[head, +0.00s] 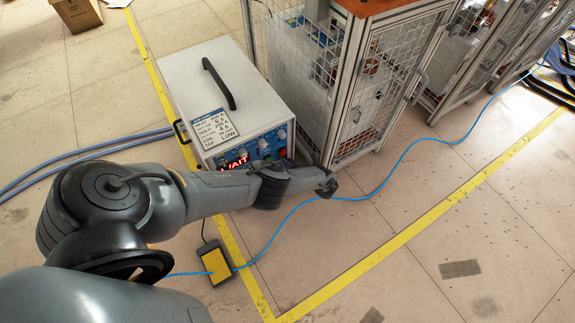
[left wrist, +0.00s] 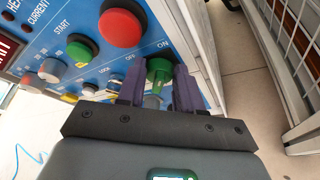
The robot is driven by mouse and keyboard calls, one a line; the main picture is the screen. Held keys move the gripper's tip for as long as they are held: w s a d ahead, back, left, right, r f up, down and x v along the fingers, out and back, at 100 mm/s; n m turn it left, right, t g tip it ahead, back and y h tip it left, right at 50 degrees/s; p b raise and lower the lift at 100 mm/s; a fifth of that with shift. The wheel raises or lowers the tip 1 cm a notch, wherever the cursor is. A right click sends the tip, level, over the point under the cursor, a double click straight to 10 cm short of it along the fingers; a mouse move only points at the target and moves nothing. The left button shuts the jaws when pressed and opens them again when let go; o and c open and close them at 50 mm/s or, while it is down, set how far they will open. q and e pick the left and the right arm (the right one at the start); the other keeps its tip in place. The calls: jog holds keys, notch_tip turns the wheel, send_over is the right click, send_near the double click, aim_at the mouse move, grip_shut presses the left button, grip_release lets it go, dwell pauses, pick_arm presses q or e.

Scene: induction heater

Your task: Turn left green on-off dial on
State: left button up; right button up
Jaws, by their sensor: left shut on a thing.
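The induction heater (head: 215,80) is a white box with a blue front panel and a lit red WAIT display (head: 234,162). In the left wrist view, the green on-off dial (left wrist: 159,68) sits at the panel's right edge, with ON printed above it and OFF to its left. My left gripper (left wrist: 160,88) is shut on this dial, with one purple-grey finger on each side. The dial's exact angle is hard to tell. In the head view, my left arm reaches along the panel front and hides the dial. My right gripper is in neither view.
A red button (left wrist: 119,28) and a green START button (left wrist: 82,48) are left of the held dial. A mesh-sided cage (head: 365,100) stands close right of the heater. A yellow pedal (head: 216,266) and blue cable (head: 420,143) lie on the floor.

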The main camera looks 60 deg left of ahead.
pick_arm(q)
jog(key=shift+w+m, duration=0.1)
jog(key=shift+m, duration=0.3)
dwell(0.3)
jog(key=o, duration=1)
jog(key=shift+d, duration=0.1)
jog(key=v, duration=1)
jog(key=shift+w+d, duration=0.25)
